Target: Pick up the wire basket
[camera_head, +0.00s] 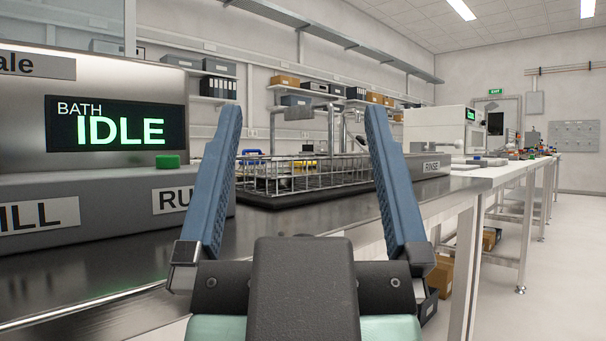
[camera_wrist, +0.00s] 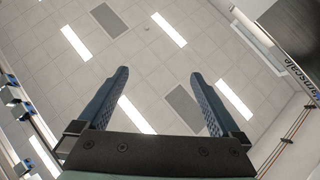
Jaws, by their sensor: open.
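The wire basket (camera_head: 305,173) is a silvery open grid with small coloured items in it. It sits on a dark base on the metal bench, seen between my fingers in the head view. My gripper (camera_head: 300,130) is open and empty, with two blue fingers spread wide in front of the basket and apart from it. The left finger hides part of the basket's left side. In the wrist view my gripper (camera_wrist: 158,75) is open against the ceiling, and the basket does not show there.
A grey bath unit (camera_head: 110,140) with an IDLE display and green button stands at the left. The metal bench (camera_head: 290,225) has bare surface in front of the basket. A RINSE label (camera_head: 431,167) is on a grey unit to the right. Open floor (camera_head: 560,270) lies at the right.

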